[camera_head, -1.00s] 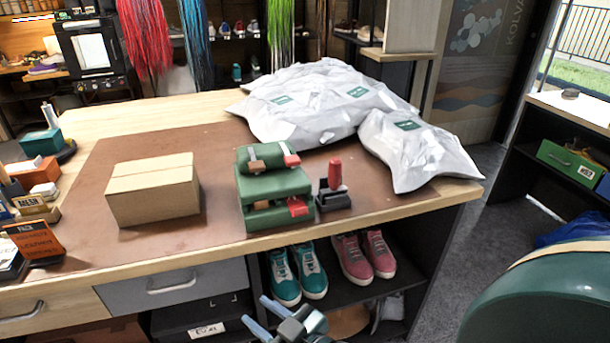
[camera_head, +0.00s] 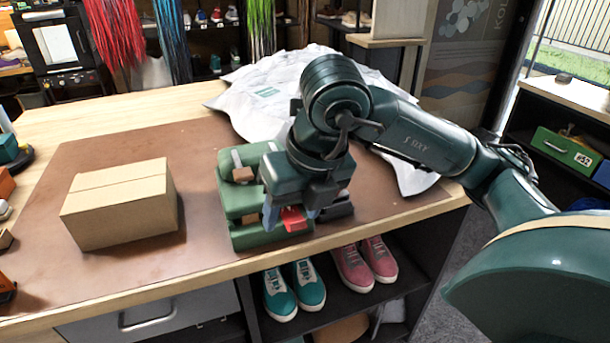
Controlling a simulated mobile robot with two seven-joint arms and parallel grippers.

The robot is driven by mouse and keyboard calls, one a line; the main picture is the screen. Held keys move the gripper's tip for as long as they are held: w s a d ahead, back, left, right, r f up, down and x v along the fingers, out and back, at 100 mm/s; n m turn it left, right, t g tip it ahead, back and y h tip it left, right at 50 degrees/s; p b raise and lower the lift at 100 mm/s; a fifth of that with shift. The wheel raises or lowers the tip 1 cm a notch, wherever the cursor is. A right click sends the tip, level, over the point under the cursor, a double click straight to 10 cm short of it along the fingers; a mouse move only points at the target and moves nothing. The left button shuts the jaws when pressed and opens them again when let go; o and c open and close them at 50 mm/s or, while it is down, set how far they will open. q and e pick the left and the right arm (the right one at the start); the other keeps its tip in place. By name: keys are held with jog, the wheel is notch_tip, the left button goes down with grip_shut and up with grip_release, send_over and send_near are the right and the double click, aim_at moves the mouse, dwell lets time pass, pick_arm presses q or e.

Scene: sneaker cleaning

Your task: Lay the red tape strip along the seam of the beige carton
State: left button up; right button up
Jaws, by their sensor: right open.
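The beige carton (camera_head: 120,207) sits closed on the brown mat, left of centre, with its seam running along the top. A green stand (camera_head: 233,204) is right of it, with a red piece (camera_head: 293,218) low on its right side; I cannot tell for sure whether this is the tape strip. My right gripper (camera_head: 290,215) points down at the stand's right side, with its blue fingers apart on either side of the red piece. I cannot tell whether they touch it. The red-handled tool seen earlier is mostly hidden behind my right gripper. My left gripper is not in view.
The brown mat (camera_head: 110,145) is bare around the carton. White bags (camera_head: 235,90) lie behind my right arm. Orange and teal items crowd the table's left edge. Teal shoes (camera_head: 294,288) and pink shoes (camera_head: 364,263) stand on the shelf below.

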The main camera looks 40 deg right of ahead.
jog(key=w+d+r+m+t+h, duration=0.1)
jog(key=d+r+h, duration=0.1)
jog(key=d, duration=0.2)
jog(key=b, duration=0.2)
send_near(298, 228)
jog(key=x, duration=0.7)
jog(key=shift+w, duration=0.1)
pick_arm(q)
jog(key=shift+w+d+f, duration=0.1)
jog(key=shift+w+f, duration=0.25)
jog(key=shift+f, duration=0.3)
pick_arm(e)
jog(key=c, duration=1)
jog(key=shift+c, duration=0.2)
